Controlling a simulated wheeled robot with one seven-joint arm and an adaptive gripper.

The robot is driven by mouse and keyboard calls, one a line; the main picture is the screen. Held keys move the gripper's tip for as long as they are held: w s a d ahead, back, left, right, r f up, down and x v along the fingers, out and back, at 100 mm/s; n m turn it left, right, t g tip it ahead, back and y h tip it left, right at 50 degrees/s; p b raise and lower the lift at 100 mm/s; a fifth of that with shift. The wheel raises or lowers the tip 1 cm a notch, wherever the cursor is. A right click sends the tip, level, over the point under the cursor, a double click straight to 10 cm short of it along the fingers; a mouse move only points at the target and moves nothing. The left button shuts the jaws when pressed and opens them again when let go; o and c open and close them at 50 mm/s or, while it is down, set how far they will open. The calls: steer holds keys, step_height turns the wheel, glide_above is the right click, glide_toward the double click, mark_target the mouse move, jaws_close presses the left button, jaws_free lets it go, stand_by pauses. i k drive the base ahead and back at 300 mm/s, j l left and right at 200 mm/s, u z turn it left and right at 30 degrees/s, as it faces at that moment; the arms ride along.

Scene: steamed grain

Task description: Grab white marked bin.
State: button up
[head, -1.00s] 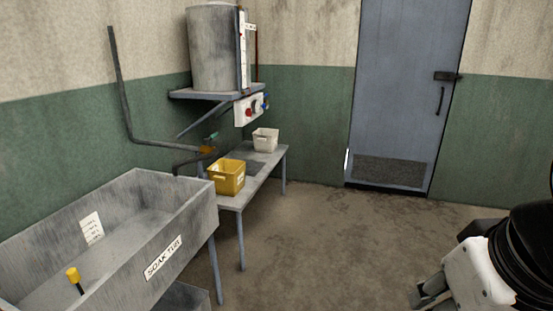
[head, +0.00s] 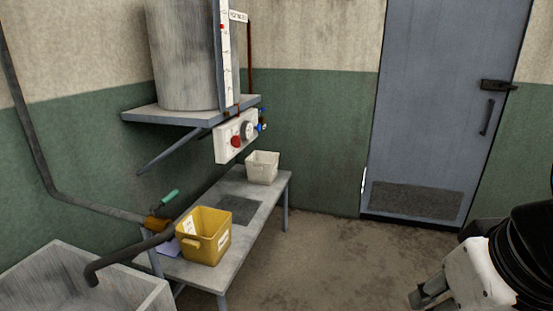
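The white bin (head: 262,168) stands upright at the far end of a low grey bench (head: 262,205), below the wall control box. No marking on it can be made out at this size. A yellow bin (head: 204,237) with a white label stands on the nearer part of the same bench. My gripper (head: 424,294) is at the lower right, over the floor, well apart from both bins. Part of it is cut off or turned away, so its opening is unclear.
A grey tub (head: 85,285) is at the lower left. A pipe (head: 118,257) with a green-handled valve reaches over the bench's near end. A shelf (head: 190,112) with a large tank overhangs the bench. The floor (head: 330,262) right of the bench is clear.

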mark_target(262, 167)
steer(key=i, duration=2.45)
steer(key=i+l+u, duration=0.1)
steer(key=i, duration=1.1)
